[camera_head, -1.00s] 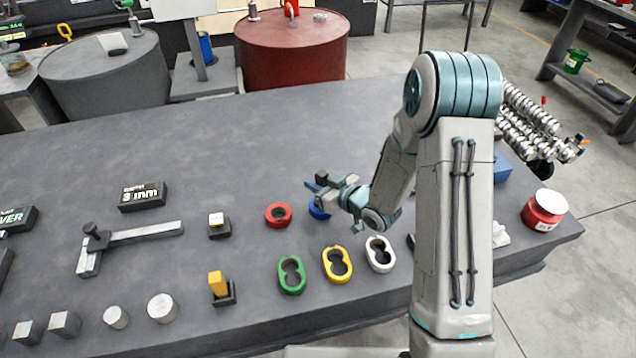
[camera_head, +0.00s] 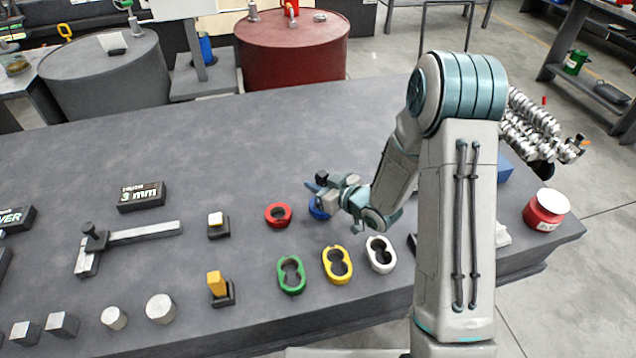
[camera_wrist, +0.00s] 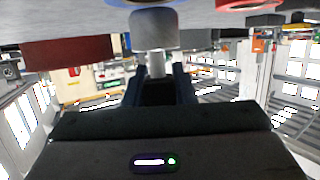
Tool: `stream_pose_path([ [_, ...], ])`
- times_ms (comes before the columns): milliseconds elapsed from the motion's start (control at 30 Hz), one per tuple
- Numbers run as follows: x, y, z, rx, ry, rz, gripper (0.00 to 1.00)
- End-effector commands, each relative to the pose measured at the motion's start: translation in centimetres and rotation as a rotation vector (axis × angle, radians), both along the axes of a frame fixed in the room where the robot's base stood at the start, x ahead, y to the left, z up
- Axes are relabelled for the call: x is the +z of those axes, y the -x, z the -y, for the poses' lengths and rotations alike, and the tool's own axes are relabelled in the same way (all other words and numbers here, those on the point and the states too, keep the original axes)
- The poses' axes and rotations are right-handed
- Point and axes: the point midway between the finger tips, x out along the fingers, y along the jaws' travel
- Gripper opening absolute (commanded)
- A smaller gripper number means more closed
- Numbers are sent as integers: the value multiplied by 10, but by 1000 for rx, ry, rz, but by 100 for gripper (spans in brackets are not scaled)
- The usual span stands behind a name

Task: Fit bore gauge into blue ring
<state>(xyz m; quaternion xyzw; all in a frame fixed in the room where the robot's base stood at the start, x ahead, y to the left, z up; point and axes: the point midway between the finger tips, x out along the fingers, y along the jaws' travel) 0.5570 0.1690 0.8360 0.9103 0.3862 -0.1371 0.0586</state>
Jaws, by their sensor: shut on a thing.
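The blue ring (camera_head: 317,209) lies on the dark bench, partly hidden by my gripper (camera_head: 326,188). A sliver of its blue edge also shows at the top of the wrist view (camera_wrist: 118,3). In the wrist view my gripper (camera_wrist: 160,88) is shut on the bore gauge (camera_wrist: 153,30), a grey cylinder on a thinner stem. The cylinder end is close to the blue ring and overlaps its edge in that view. I cannot tell whether it is in the bore. In the head view the gauge is hidden by my gripper.
A red ring (camera_head: 278,215) lies left of the blue ring. A small block on a dark base (camera_head: 217,226) stands further left. The bench behind is clear.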

Motion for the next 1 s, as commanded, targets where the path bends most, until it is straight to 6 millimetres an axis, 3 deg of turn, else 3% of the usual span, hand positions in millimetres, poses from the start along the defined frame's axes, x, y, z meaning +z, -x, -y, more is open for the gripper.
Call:
stream_pose_path([
  [1000,-25,0,0,0,-1,2,0],
])
